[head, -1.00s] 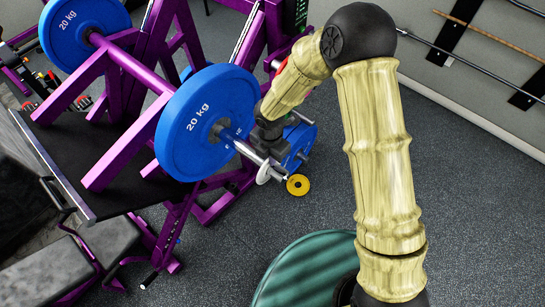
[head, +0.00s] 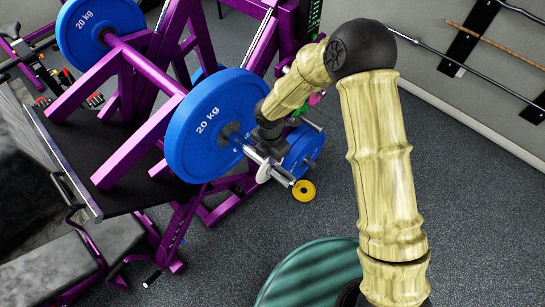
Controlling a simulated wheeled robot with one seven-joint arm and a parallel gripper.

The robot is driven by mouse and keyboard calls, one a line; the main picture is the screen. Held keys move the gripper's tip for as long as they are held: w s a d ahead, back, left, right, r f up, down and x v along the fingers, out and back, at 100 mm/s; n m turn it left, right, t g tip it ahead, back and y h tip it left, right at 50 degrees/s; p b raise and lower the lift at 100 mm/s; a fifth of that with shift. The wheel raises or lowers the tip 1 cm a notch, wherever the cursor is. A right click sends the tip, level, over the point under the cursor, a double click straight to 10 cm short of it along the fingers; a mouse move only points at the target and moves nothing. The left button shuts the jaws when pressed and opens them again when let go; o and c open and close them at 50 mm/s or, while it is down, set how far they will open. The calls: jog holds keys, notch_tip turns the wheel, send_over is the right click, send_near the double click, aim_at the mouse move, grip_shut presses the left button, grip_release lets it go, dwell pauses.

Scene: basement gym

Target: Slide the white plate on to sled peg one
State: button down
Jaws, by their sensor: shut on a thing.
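The small white plate (head: 264,172) is seen nearly edge-on at the outer part of a silver peg (head: 282,174). This peg sticks out from a large blue 20 kg plate (head: 205,140) on the purple frame. The peg's end shows to the right of the white plate. The plate looks to be around the peg, but its hole is hidden. My gripper (head: 268,153) is just above the peg, shut on the white plate. Its fingertips are small and partly hidden by my wrist. No peg number is readable.
A second blue plate (head: 301,152) and a small yellow plate (head: 303,190) sit low just beyond the peg. Another blue 20 kg plate (head: 84,32) is at upper left. A grey bench (head: 95,262) stands at lower left. Open floor (head: 420,170) lies to the right.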

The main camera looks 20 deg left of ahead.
aim_at(241, 140)
jog(key=shift+w+a+p, duration=0.1)
jog(key=shift+w+a, duration=0.3)
jog(key=shift+a, duration=0.65)
jog(key=shift+w+a+p, duration=0.15)
jog(key=shift+w+a, duration=0.3)
jog(key=shift+a, duration=0.6)
jog(key=shift+w+a+p, duration=0.1)
jog(key=shift+w+a, duration=0.3)
jog(key=shift+a, duration=0.65)
jog(key=shift+w+a, duration=0.4)
jog(key=shift+a, duration=0.55)
jog(key=shift+w+a, duration=0.4)
jog(key=shift+a, duration=0.6)
jog(key=shift+w+a, duration=0.4)
jog(key=shift+a, duration=0.55)
jog(key=shift+a, duration=0.1)
jog(key=c, duration=1.5)
grip_release()
jog(key=shift+b, duration=0.3)
notch_tip(241, 140, up, 18)
jog(key=b, duration=0.5)
jog(key=shift+f+b, duration=0.25)
jog(key=shift+b, duration=0.1)
